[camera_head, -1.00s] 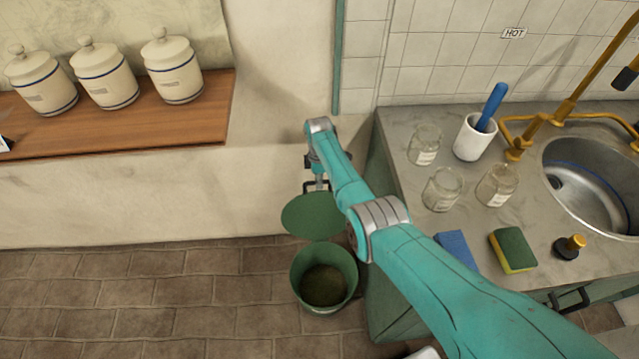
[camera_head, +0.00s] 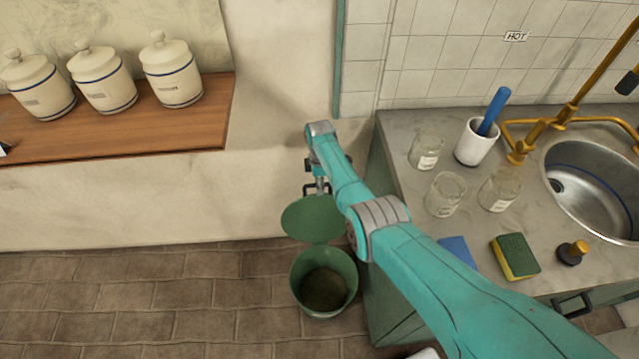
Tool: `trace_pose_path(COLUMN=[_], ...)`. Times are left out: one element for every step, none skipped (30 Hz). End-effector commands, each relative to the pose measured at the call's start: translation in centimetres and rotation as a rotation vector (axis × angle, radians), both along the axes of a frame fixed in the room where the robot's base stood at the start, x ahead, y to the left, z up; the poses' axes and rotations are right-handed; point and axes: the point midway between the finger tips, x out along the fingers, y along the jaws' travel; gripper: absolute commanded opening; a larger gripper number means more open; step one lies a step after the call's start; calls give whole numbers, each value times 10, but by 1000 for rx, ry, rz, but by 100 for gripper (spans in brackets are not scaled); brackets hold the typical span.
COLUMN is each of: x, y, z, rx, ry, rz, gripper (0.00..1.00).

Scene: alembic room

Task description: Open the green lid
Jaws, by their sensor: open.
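The green lid (camera_head: 312,219) is a flat round disc, tilted up behind the mouth of a green bin (camera_head: 323,311). The bin stands on the floor with its top uncovered, and its dark inside shows. My gripper (camera_head: 317,189) is just above the lid's upper edge, at the end of my teal arm. Its jaws are open and small in the view. I cannot tell whether they touch the lid.
A grey counter (camera_head: 405,205) stands right of the bin, with glass jars (camera_head: 445,194), a white cup (camera_head: 476,143), a sponge (camera_head: 515,257) and a sink (camera_head: 590,190). A wooden shelf (camera_head: 150,138) with white canisters (camera_head: 172,70) is at the left. The tiled floor (camera_head: 150,300) left of the bin is clear.

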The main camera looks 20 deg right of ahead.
Motion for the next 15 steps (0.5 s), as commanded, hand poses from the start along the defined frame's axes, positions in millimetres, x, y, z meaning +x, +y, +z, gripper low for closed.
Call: trace_pose_path(x=[1, 1, 1, 2, 2, 3, 3, 3, 3, 4, 4, 5, 6, 6, 6], y=[0, 0, 0, 0, 0, 0, 0, -1, -1, -1, -1, -1, -2, -2, -2], z=[1, 2, 4, 5, 7, 11, 14, 18, 23, 28, 33, 42, 49, 55, 63], rx=[0, -1, 0, 0, 0, 0, 0, 0, 0, 0, 0, -1, -1, -1, 0], ry=[-1, -2, -3, -3, -4, -4, -4, -5, -4, -5, -4, -6, -7, -6, -5], rz=[0, 0, 0, 0, 0, 0, 0, 0, 0, 0, 0, 0, 0, 0, 0], gripper=[41, 41, 41, 41, 41, 41, 41, 41, 41, 41, 41, 41, 41, 41, 41])
